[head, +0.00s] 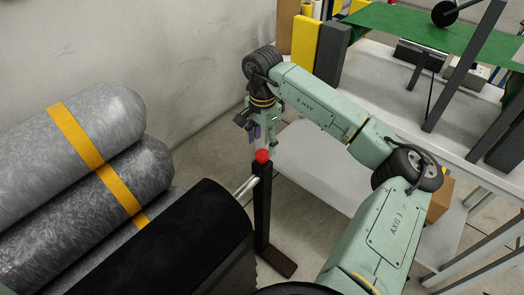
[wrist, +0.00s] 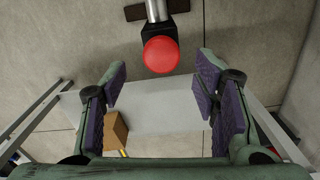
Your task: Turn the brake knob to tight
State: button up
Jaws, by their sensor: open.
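A red round knob (head: 262,156), the only knob that I can make out, sits at the top of a dark upright post (head: 262,210). My gripper (head: 257,133) is just above the knob in the head view. In the wrist view the red knob (wrist: 165,54) lies ahead, near the upper middle, between the lines of the two fingers. The gripper (wrist: 162,78) is open and empty there, with purple-padded fingers spread wide on both sides. I see no contact with the knob. No tight mark on the knob can be read.
Large grey cylinders (head: 75,145) with yellow bands lie at left, beside a black rounded body (head: 190,240). Pale rods (head: 246,186) run beside the post. A white bench (head: 400,85) with a green top piece (head: 425,28) stands at right. A cardboard box (wrist: 116,128) shows below.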

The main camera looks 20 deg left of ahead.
aim_at(262, 153)
notch_tip(262, 153, down, 6)
jog(key=shift+a+p, duration=0.1)
jog(key=shift+p, duration=0.6)
jog(key=shift+c, duration=0.2)
jog(key=c, duration=1.1)
jog(key=shift+c, duration=0.2)
